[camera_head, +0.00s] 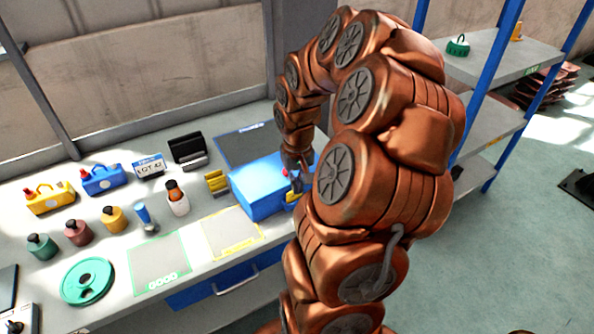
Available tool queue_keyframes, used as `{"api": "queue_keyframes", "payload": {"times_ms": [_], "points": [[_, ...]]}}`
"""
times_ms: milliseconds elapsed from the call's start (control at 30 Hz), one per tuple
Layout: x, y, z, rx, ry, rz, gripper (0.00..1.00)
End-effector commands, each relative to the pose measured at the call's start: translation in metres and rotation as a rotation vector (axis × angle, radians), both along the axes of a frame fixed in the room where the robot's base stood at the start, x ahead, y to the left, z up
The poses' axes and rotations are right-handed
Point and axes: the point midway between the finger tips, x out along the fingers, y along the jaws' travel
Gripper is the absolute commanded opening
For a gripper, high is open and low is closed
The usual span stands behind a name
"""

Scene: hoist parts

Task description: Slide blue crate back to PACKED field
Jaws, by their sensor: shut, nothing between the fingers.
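The blue crate (257,198) sits on the bench at centre, partly hidden by my arm on its right. Small items with red, yellow and blue parts show at its open right part. My gripper (293,168) points down at the crate; it is shut with nothing in it, its tips are hard to make out, and I cannot tell whether it touches the crate. A dark marked field (243,146) lies behind the crate toward the wall; its label is too small to read. The crate's back edge lies at or over the field's front part.
A green-outlined GOOD field (160,264) and a yellow-outlined field (232,233) lie empty in front. A yellow clamp-like part (217,183), a white holder with a bottle (177,202) and a black stand (187,150) stand left of the crate. A blue-post shelf (487,130) is at right.

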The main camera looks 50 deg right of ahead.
Motion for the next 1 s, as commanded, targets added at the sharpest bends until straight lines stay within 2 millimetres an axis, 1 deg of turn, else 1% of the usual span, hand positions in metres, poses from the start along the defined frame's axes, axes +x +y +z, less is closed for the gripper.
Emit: {"api": "queue_keyframes", "payload": {"times_ms": [100, 233, 600, 1000], "points": [[-0.001, 0.001, -0.011, 0.003, 0.001, 0.000, 0.00], [0.010, -0.005, -0.009, 0.001, -0.004, 0.001, 0.00], [0.031, -0.017, -0.009, 0.001, -0.002, 0.001, 0.00], [0.034, -0.020, -0.011, 0.001, -0.003, 0.000, 0.00]]}}
